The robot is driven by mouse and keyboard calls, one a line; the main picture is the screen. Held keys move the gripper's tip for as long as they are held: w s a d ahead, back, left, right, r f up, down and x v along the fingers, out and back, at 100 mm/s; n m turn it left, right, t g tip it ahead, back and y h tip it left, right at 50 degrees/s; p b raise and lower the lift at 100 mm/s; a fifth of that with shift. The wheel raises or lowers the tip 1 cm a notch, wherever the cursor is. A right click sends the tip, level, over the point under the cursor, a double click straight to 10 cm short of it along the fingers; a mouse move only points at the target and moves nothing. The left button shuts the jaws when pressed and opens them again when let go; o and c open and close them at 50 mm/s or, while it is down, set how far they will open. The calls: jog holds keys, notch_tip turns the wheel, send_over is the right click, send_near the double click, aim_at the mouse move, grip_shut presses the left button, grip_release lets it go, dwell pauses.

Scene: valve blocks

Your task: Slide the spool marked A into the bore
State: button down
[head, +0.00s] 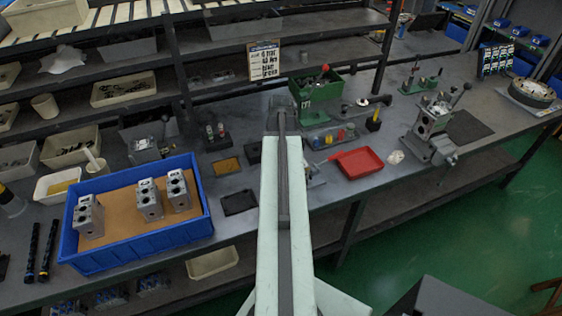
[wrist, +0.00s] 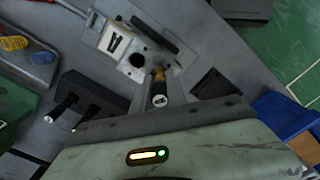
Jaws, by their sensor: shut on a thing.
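In the wrist view my gripper (wrist: 161,82) is shut on a spool (wrist: 158,76), its grey fingers on either side. In the head view my arm hides the gripper, and the spool cannot be made out.
Black holders (wrist: 85,92) with dark rods stand left of my gripper in the wrist view. A blue tray (head: 140,250) with several metal blocks is left of my arm in the head view. A red tray (head: 360,162) and a green bin (head: 325,82) are to the right.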

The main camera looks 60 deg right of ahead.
jog(key=shift+f, duration=0.2)
jog(key=c, duration=1.3)
grip_release()
jog(key=shift+o, duration=0.2)
jog(key=shift+r, duration=0.15)
notch_tip(320, 180, up, 8)
jog(key=p, duration=0.8)
jog(key=shift+f, duration=0.25)
